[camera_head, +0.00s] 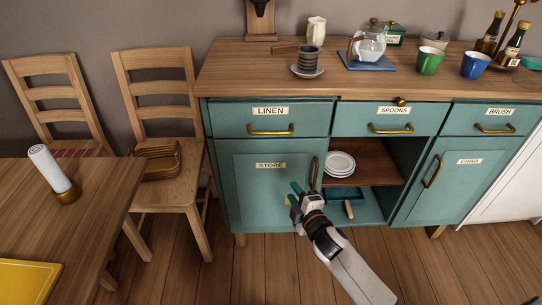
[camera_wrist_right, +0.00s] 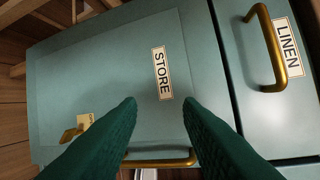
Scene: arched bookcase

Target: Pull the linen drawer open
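The linen drawer (camera_head: 235,120) is the top left drawer of the teal cabinet, with a LINEN label and a horizontal brass handle (camera_head: 270,132). Its front looks flush with the cabinet, so it is shut. In the right wrist view the linen handle (camera_wrist_right: 268,52) shows at the upper right, with nothing on it. My right gripper (camera_head: 297,190) is below the drawer, in front of the STORE door. Its two green fingers (camera_wrist_right: 158,108) are apart, with no object held between them. The store door's handle (camera_wrist_right: 160,162) shows beyond and between the fingers. My left gripper is not in view.
The store door (camera_head: 255,190) is shut below the drawer. An open bay with plates (camera_head: 340,163) is to its right. A wooden chair (camera_head: 165,130) stands close at the cabinet's left, and a table (camera_head: 95,200) is farther left. The cabinet top holds a cup stack (camera_head: 308,60).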

